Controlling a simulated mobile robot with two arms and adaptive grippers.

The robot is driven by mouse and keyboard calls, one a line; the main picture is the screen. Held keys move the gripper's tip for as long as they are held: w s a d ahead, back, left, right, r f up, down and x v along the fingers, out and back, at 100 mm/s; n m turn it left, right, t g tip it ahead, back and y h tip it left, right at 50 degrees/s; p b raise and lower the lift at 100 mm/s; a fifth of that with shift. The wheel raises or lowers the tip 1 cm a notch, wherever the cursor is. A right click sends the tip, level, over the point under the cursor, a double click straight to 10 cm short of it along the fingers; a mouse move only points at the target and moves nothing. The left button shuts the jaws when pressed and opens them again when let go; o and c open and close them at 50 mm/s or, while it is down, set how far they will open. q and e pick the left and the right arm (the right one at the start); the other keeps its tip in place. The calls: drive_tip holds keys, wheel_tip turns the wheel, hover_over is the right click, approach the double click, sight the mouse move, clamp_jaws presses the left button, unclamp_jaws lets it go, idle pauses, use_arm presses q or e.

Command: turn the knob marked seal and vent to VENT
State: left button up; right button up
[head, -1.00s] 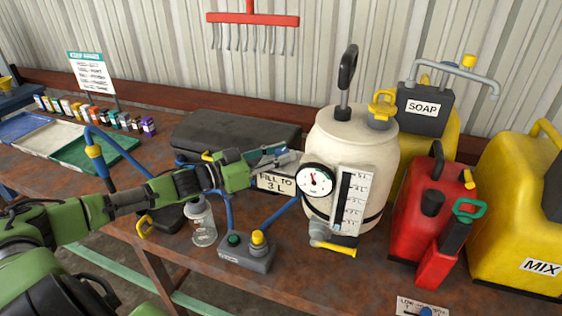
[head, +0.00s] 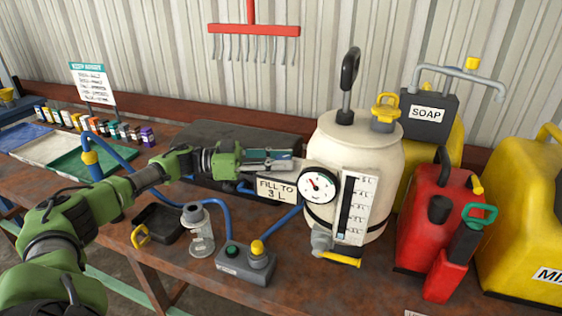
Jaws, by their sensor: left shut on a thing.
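I cannot read a seal and vent mark anywhere in the head view, so I cannot tell which part is that knob. The cream tank (head: 345,150) stands upright, with a yellow cap (head: 386,108) and a dark looped handle on top. My left gripper (head: 290,160) reaches in level from the left, its tips at the tank's left side, just above the sign (head: 278,189) reading FILL TO 3 L. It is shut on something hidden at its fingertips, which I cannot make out. My right gripper is not in view.
A dial (head: 317,185) and a level scale (head: 355,205) face front on the tank. Red (head: 432,210) and yellow (head: 525,225) cans crowd the right.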

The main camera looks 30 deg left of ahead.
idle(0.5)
use_arm(q)
drive_tip(key=o, duration=1.1)
drive_tip(key=shift+w, duration=0.1)
drive_tip(key=v, duration=1.2)
drive_tip(key=shift+w+a, duration=0.1)
